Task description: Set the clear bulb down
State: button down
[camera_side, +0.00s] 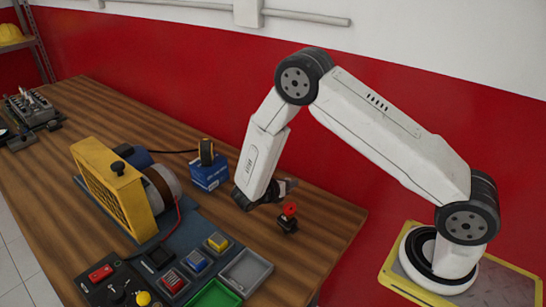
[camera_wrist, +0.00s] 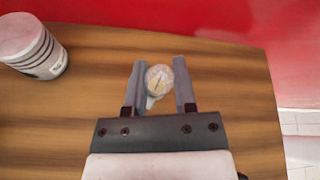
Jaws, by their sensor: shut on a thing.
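The clear bulb (camera_wrist: 158,82) is between the two grey fingers of my gripper (camera_wrist: 160,68) in the wrist view, with its rounded glass toward the fingertips. My gripper is shut on it. In the side view my gripper (camera_side: 286,187) is low over the right part of the wooden table (camera_side: 325,212). The bulb cannot be made out there. I cannot tell whether the bulb touches the table.
A blue box (camera_side: 209,174) is to the left. The yellow-framed engine trainer (camera_side: 110,188) and colored trays (camera_side: 214,297) lie further left and front. A white ribbed cylinder (camera_wrist: 32,45) shows in the wrist view.

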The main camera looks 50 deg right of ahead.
jog(key=shift+w+d+f, duration=0.1)
jog(key=shift+w+f, duration=0.15)
jog(key=shift+f, duration=1.55)
jog(key=shift+f, duration=0.1)
jog(key=shift+c, duration=2.1)
grip_release()
jog(key=v, duration=1.2)
